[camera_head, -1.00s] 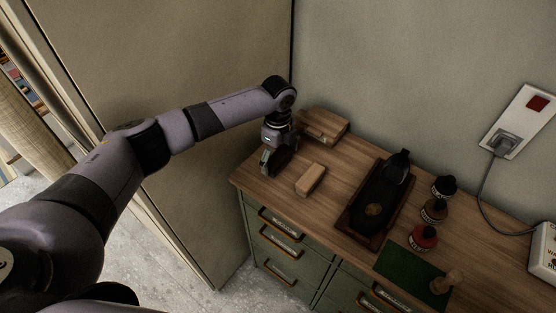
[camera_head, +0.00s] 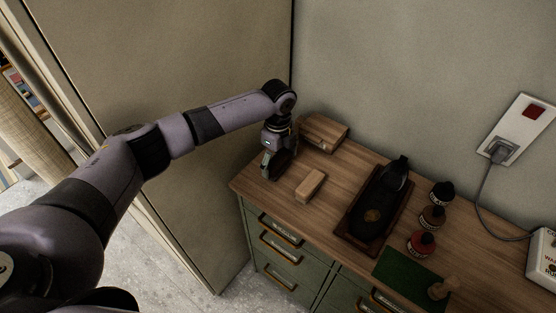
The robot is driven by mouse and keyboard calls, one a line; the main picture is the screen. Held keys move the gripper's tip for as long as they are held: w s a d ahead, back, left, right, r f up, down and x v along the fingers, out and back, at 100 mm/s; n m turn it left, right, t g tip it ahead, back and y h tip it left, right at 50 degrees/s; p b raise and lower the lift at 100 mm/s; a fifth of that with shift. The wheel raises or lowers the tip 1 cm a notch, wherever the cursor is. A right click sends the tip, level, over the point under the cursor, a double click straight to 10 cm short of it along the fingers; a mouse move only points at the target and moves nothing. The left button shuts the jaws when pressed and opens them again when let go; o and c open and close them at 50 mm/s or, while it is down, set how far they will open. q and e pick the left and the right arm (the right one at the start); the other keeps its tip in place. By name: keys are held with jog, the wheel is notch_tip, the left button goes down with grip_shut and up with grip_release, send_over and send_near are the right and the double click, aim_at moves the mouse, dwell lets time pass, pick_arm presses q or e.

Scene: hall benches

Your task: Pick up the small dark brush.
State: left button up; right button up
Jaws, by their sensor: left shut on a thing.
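My left gripper (camera_head: 271,171) points down over the left end of the wooden bench top. It is shut on a small dark thing, which I take to be the small dark brush. The fingers and the dim light hide most of it, so its shape and its clearance from the wood are hard to tell. My right gripper is not in view.
A light wooden block (camera_head: 310,185) lies just right of the gripper, with a larger wooden piece (camera_head: 324,131) behind. A dark shoe (camera_head: 377,207) sits on a tray (camera_head: 349,239). Several small bottles (camera_head: 432,217), a green mat (camera_head: 400,271) and a wooden peg (camera_head: 442,288) are further right.

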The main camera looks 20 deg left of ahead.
pick_arm(q)
notch_tip(320, 180, up, 13)
jog(key=p, duration=1.1)
notch_tip(320, 180, up, 5)
send_over(278, 159)
jog(key=shift+r, duration=0.35)
jog(key=shift+s, duration=0.1)
